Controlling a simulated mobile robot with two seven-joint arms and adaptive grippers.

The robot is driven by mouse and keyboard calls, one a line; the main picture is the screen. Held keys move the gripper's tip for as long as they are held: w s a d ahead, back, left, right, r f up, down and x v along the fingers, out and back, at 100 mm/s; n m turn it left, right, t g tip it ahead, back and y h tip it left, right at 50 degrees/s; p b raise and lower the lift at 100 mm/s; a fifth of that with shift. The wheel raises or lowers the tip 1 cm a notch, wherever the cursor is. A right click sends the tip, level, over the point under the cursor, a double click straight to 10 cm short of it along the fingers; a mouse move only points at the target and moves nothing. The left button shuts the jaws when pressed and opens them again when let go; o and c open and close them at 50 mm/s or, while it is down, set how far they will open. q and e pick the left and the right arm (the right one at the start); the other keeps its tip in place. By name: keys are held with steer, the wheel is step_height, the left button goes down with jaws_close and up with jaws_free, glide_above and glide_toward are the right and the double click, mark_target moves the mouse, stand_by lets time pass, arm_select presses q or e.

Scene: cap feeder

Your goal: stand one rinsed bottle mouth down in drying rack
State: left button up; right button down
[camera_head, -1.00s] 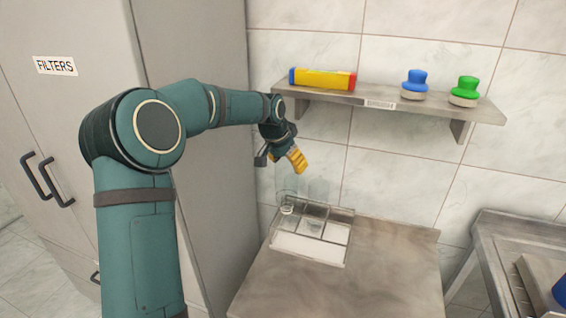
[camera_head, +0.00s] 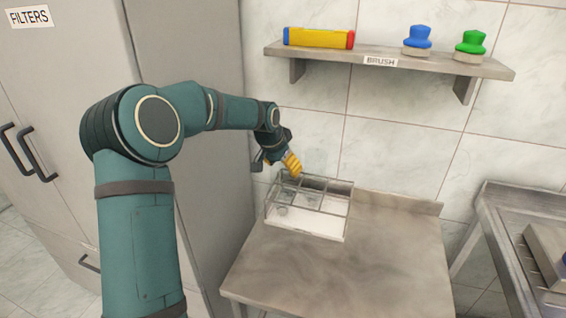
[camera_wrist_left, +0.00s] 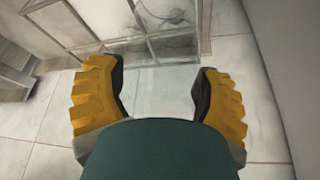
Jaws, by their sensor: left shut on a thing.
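The drying rack (camera_head: 318,223) is a low wire-divided frame with a white front part, on the steel table below my left gripper (camera_head: 282,164). The gripper's yellow fingers stand over the rack's back left corner. They are shut on a clear bottle that is very faint. A pale round outline (camera_head: 283,210), perhaps its mouth, shows low in the left compartments. I cannot tell whether the bottle touches the rack. In the left wrist view the fingers (camera_wrist_left: 160,92) stand apart, with the rack's bars (camera_wrist_left: 150,42) beyond them. My right gripper is out of view.
The steel table (camera_head: 345,275) is bare in front and right of the rack. A wall shelf (camera_head: 440,66) above holds a yellow, red and blue box (camera_head: 318,38) and blue (camera_head: 417,38) and green (camera_head: 470,42) knobbed brushes. A cabinet (camera_head: 190,50) stands close at left.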

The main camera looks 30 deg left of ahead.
arm_select(q)
steer(key=shift+f, duration=0.4)
steer(key=shift+f+b, duration=0.35)
stand_by(0.4)
steer(key=o, duration=0.9)
steer(key=v, duration=1.2)
